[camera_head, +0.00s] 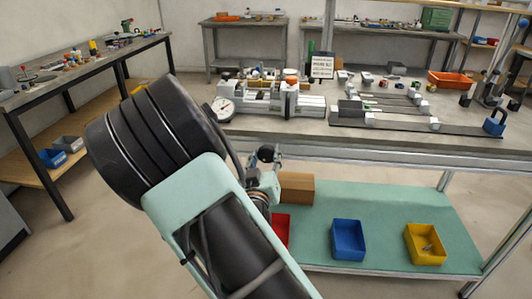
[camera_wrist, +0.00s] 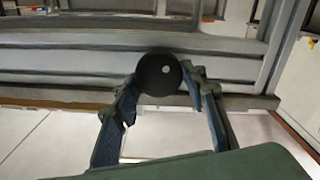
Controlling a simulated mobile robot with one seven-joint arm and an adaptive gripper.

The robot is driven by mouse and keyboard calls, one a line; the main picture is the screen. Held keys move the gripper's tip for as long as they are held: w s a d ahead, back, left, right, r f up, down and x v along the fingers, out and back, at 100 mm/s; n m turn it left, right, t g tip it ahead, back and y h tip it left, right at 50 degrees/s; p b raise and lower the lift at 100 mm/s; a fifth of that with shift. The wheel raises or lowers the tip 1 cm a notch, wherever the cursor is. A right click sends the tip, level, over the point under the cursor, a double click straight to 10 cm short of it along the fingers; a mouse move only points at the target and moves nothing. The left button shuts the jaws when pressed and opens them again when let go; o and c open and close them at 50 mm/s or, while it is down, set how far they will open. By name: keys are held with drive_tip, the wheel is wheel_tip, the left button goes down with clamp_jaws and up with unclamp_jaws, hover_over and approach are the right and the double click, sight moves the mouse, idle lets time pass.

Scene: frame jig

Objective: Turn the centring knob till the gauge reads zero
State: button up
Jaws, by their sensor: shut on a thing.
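A black round knob (camera_wrist: 156,74) with a white dot on its face is in the middle of the wrist view. The two fingers of my gripper (camera_wrist: 165,95) stand on either side of it and are closed on it. In the head view my gripper (camera_head: 263,178) is at the front edge of the bench, partly hidden by my arm. A round white dial gauge (camera_head: 223,108) stands at the left end of the grey jig (camera_head: 262,97) on the bench. Its needle is too small to read.
Long rails with blocks (camera_head: 400,122) lie right of the jig, with a small sign (camera_head: 322,67) behind. Below, a green shelf (camera_head: 385,228) holds a brown box (camera_head: 297,188), a blue bin (camera_head: 348,238) and a yellow bin (camera_head: 426,243). A side table (camera_head: 85,65) stands at left.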

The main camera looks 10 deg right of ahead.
drive_tip(key=n+p, duration=0.2)
drive_tip(key=n, duration=0.2)
drive_tip(key=shift+a+n, duration=0.15)
drive_tip(key=shift+n, duration=0.15)
drive_tip(key=shift+f+n+p, duration=0.1)
drive_tip(key=shift+n+p, duration=0.9)
drive_tip(key=shift+n, duration=0.7)
drive_tip(key=o, duration=1.1)
drive_tip(key=shift+s, duration=0.1)
drive_tip(key=v, duration=0.7)
drive_tip(key=shift+s+a, duration=0.1)
